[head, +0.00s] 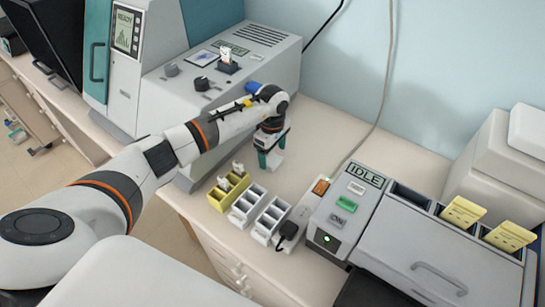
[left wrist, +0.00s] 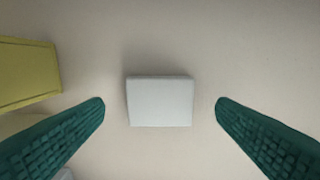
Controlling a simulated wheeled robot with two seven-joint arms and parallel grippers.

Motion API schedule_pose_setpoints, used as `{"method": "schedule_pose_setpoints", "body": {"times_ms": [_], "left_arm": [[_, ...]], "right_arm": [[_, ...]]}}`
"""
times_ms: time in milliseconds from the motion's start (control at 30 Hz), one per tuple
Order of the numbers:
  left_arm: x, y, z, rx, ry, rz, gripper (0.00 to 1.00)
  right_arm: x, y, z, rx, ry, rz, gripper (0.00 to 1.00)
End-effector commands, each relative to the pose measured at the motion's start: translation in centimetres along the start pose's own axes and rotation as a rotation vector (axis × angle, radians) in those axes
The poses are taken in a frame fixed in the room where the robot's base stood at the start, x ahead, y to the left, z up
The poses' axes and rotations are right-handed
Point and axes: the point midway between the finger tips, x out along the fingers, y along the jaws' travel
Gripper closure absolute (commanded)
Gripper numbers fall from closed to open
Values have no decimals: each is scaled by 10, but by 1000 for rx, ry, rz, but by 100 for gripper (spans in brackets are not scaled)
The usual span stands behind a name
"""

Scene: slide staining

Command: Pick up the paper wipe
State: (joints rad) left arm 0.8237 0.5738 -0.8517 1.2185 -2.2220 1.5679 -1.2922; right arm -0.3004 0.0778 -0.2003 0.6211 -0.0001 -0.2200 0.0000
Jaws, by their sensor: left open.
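The paper wipe (left wrist: 160,102) is a small white rectangular pad lying on the bench top. In the left wrist view it sits in the middle, between my two green fingers, with a gap on each side. My left gripper (left wrist: 160,108) is open and empty above it, pointing down. In the head view my left gripper (head: 268,158) is over the bench, in front of the grey machine. A white patch between its fingers there seems to be the wipe (head: 276,160). My right gripper is not in view.
A yellow rack (head: 228,190) and two white racks (head: 248,204) stand close in front of the gripper; a yellow edge (left wrist: 28,72) shows at left in the wrist view. A grey machine (head: 225,85) stands behind. The IDLE machine (head: 345,215) is at right. Bench beyond the gripper is clear.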

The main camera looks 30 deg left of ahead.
Motion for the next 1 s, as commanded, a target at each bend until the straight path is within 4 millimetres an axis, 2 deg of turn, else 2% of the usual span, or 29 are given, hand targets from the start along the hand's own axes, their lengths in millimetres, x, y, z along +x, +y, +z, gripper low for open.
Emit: {"method": "schedule_pose_setpoints", "body": {"times_ms": [33,200,433,733,1000], "left_arm": [[4,1,-1,-2,2,4,20],[21,0,0,0,0,0,20],[23,0,0,0,0,-1,20],[22,0,0,0,-1,-1,68],[22,0,0,0,-1,-1,68]], "right_arm": [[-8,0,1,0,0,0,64],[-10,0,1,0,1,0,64],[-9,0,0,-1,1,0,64],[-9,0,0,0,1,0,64],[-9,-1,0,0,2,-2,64]]}}
